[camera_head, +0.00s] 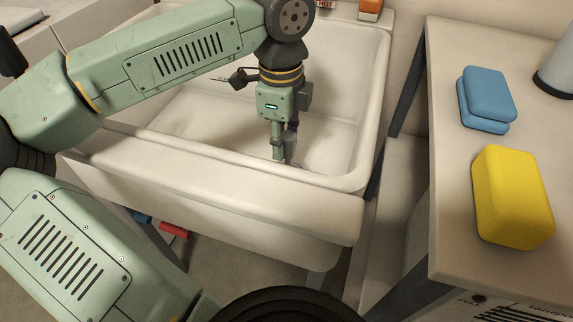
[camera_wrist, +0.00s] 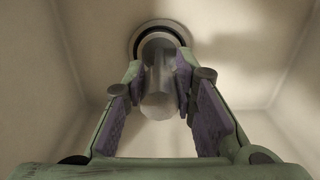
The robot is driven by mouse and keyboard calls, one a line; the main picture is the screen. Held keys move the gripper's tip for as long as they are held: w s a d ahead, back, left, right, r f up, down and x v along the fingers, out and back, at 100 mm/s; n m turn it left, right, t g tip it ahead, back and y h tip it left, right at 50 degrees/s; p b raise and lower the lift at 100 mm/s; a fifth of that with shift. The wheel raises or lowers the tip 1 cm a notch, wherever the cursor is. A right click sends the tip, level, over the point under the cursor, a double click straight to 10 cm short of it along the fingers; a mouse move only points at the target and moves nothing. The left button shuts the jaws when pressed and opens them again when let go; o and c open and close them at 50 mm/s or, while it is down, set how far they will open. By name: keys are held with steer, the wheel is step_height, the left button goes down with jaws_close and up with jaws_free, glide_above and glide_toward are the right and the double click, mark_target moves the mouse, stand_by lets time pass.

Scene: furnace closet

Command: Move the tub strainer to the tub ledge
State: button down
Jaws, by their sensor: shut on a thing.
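The tub strainer (camera_wrist: 158,95) is a translucent grey cylinder between my gripper's purple-padded fingers in the wrist view. It also shows as a small grey piece at the fingertips in the head view (camera_head: 290,149). My gripper (camera_head: 283,158) points down inside the white tub, near its front wall, and is shut on the strainer. In the wrist view my gripper (camera_wrist: 162,72) has the strainer in line with the dark drain ring (camera_wrist: 160,30); I cannot tell whether they touch. The tub ledge (camera_head: 215,188) is the broad pale front rim.
A counter (camera_head: 453,205) stands right of the tub, with blue sponges (camera_head: 486,98), a yellow sponge (camera_head: 512,195) and a grey cylindrical object (camera_head: 558,68). An orange-and-white item (camera_head: 370,9) sits at the back rim. The front ledge is clear. A red object (camera_head: 174,231) lies below.

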steer(key=shift+r, duration=0.15)
steer(key=shift+r+p, duration=1)
steer(key=shift+r, duration=0.9)
